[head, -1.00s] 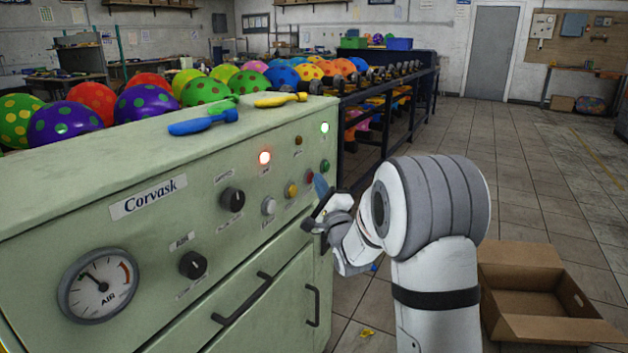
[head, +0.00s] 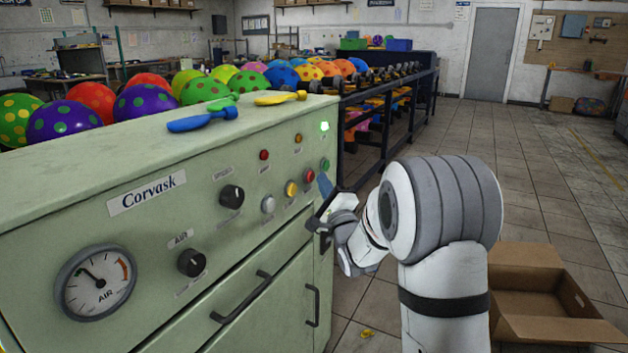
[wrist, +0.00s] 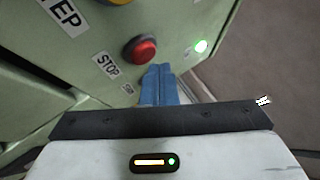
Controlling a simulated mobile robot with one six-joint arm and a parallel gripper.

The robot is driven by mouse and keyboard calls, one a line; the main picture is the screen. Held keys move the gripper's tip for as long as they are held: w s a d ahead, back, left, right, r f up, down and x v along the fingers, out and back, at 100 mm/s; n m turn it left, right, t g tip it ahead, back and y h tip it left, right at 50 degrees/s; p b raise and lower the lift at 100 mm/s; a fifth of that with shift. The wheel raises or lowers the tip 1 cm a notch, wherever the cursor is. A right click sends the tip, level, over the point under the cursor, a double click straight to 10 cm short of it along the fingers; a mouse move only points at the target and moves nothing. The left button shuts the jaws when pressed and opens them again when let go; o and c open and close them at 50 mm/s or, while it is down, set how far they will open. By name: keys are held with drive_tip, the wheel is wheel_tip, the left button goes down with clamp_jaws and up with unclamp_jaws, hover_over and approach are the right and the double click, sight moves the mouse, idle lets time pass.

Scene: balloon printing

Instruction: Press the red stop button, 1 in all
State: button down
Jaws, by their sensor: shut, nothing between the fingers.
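My gripper (head: 324,183) is in front of the panel, just right of the button. In the wrist view its blue fingers (wrist: 158,72) are shut together and empty, pointing at the panel just below and right of the button. They appear clear of the button's face.
The machine also carries a yellow button (head: 291,189), a white button (head: 268,204), a green button (head: 325,165), black knobs (head: 231,196) and an air gauge (head: 97,284). A green lamp (head: 324,126) is lit. An open cardboard box (head: 548,318) stands on the floor at right.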

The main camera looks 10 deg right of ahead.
drive_tip(key=shift+s+d, duration=0.15)
drive_tip(key=shift+d, duration=0.05)
drive_tip(key=s+d, duration=0.1)
drive_tip(key=d, duration=0.1)
drive_tip(key=s+d+b, duration=0.1)
drive_tip(key=s+d, duration=0.1)
idle(0.6)
drive_tip(key=shift+w, duration=0.1)
drive_tip(key=s+d+r+n+g+h+p, duration=0.2)
drive_tip(key=s+r+n+g+h+p, duration=0.55)
drive_tip(key=p, duration=0.95)
drive_tip(key=s+a+r+n+g+p, duration=0.1)
drive_tip(key=s+r+n+g+p, duration=0.1)
drive_tip(key=s, duration=0.7)
drive_tip(key=s+r+n+g+y+p, duration=0.1)
drive_tip(key=s+r+n+g+p, duration=0.2)
drive_tip(key=s, duration=0.7)
drive_tip(key=s+a+r+n+g+y+p, duration=0.1)
drive_tip(key=s+r+n+g+p, duration=0.2)
drive_tip(key=s+n+g+p, duration=0.3)
drive_tip(key=s+g+p, duration=0.1)
drive_tip(key=s, duration=0.2)
drive_tip(key=shift+s+a+p, duration=0.3)
drive_tip(key=shift+a, duration=0.05)
